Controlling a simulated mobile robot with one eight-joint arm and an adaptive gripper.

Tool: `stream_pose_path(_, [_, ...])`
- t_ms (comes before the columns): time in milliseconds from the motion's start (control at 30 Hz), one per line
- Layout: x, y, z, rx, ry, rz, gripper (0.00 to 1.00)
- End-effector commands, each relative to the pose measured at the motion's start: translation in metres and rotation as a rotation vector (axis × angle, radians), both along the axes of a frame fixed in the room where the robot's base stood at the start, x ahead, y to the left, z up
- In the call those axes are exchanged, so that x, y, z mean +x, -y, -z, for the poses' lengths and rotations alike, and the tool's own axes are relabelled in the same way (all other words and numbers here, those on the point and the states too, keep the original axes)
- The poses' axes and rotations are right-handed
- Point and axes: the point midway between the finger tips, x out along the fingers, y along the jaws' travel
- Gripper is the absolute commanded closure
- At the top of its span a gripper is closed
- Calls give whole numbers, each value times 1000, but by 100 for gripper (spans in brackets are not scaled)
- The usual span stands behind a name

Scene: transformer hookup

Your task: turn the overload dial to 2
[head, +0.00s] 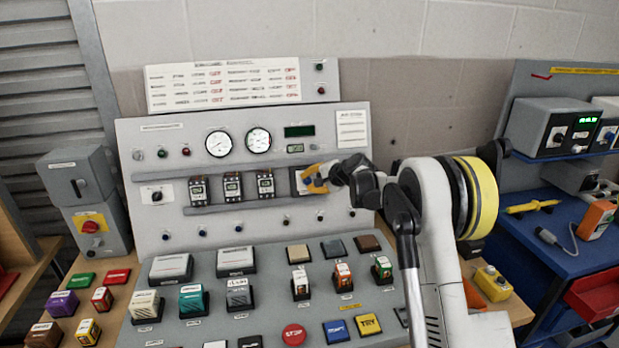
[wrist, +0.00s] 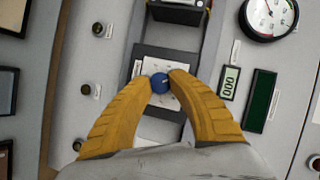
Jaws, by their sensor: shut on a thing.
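The overload dial is a small round blue knob (wrist: 160,83) with a pale pointer line, on a light plate (wrist: 150,65) in the wrist view. The scale marks around it are too small to read. My gripper (wrist: 162,78) has its two yellow fingers on either side of the knob, shut on it. In the head view my gripper (head: 314,181) is at the upright panel, right of the row of contactors, and its fingers hide the knob. The dial's plate (head: 297,182) shows partly behind the fingers.
Contactors (head: 232,187) sit on a rail left of my gripper. Gauges (head: 258,141) and a green display (head: 299,131) are above. The sloped desk below carries several blocks and buttons, including a red stop button (head: 294,334). A blue bench (head: 570,245) stands at right.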

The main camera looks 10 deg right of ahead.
Motion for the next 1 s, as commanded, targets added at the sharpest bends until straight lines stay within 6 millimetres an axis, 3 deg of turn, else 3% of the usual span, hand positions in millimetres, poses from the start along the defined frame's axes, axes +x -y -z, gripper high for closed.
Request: stream_pose_path(1000, [1,-6,-2,-907,1,-333,100])
